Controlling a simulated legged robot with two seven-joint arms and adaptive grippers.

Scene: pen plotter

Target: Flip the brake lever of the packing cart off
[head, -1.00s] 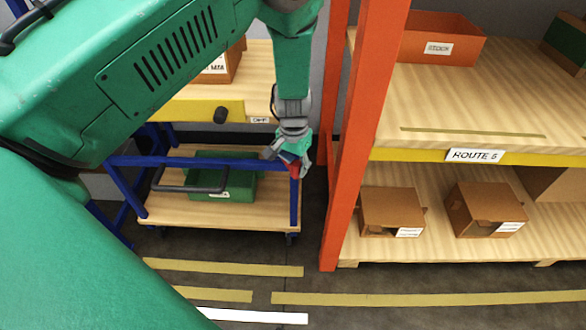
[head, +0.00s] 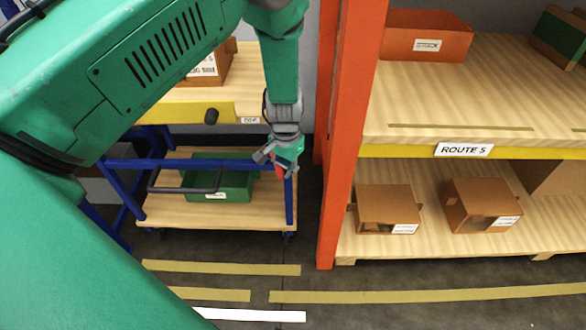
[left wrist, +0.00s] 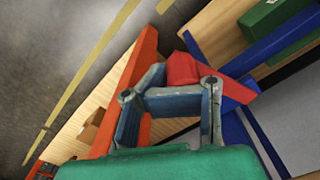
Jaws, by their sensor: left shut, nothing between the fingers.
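The packing cart (head: 160,212) has a blue frame and a wooden deck, and stands left of the orange rack. Its red brake lever (head: 281,172) is by the top of the cart's right front blue post, partly hidden by my gripper. My left gripper (head: 279,158) is shut and empty, pointing down at the lever. In the left wrist view the red lever (left wrist: 183,69) lies just beyond the fingers (left wrist: 170,98), beside the blue rail. I cannot tell whether they touch. My right gripper is not in view.
A green tote (head: 235,185) sits on the cart deck. The orange rack post (head: 345,150) stands close to the right of my left gripper. A wooden bench with a yellow edge (head: 185,112) is behind the cart. Floor in front is clear, with tape lines.

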